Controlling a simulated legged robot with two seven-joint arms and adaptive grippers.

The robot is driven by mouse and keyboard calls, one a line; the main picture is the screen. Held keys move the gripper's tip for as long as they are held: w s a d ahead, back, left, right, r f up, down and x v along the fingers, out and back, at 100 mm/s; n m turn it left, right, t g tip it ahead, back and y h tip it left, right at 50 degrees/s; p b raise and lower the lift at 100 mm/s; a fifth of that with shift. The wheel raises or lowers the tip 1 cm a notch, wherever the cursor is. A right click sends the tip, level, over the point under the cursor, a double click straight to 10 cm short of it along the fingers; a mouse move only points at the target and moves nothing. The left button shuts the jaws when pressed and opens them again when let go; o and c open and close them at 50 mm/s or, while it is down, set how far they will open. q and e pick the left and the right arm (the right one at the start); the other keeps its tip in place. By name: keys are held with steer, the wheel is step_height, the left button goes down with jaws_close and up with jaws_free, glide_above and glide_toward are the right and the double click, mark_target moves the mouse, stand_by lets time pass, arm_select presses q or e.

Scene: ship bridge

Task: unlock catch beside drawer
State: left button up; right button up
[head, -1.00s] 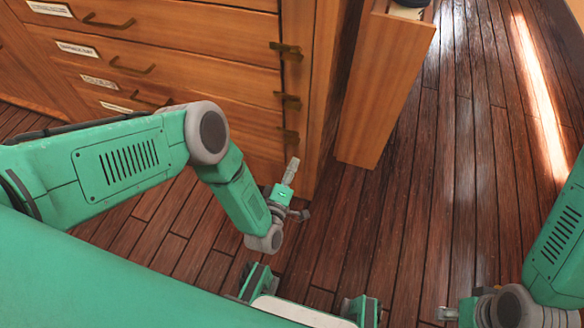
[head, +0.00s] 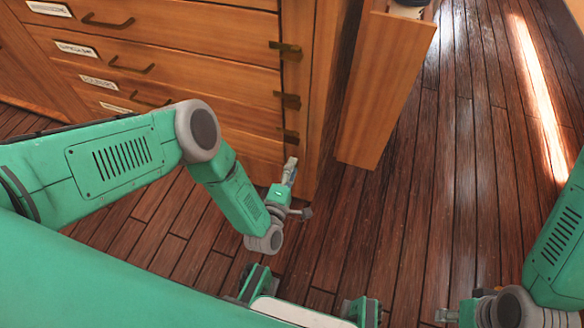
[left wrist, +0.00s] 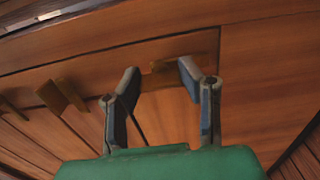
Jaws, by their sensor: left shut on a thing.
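A wooden drawer cabinet (head: 215,85) stands at the upper left, with labels and handles on its drawers. Brass catches sit along its right edge: a top one (head: 285,47), a middle one (head: 288,99) and a lower one (head: 288,135). My left gripper (head: 291,163) is low at the cabinet's right front corner, below these. In the head view that catch is hidden by the gripper. My right gripper (head: 447,314) is at the lower right, its jaws unclear.
In the left wrist view another catch (left wrist: 62,94) sticks out to the left of the fingers. A wooden panel (head: 385,85) stands right of the cabinet. The plank floor (head: 450,190) is clear to the right.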

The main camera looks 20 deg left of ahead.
arm_select(q)
steer(key=o, duration=1.1)
steer(key=shift+s+a+f, duration=0.1)
steer(key=shift+s+f, duration=0.15)
steer(key=shift+f, duration=0.05)
steer(key=shift+w+r, duration=0.1)
steer(key=s, duration=0.7)
steer(key=shift+s+a, duration=0.1)
steer(key=shift+s, duration=0.1)
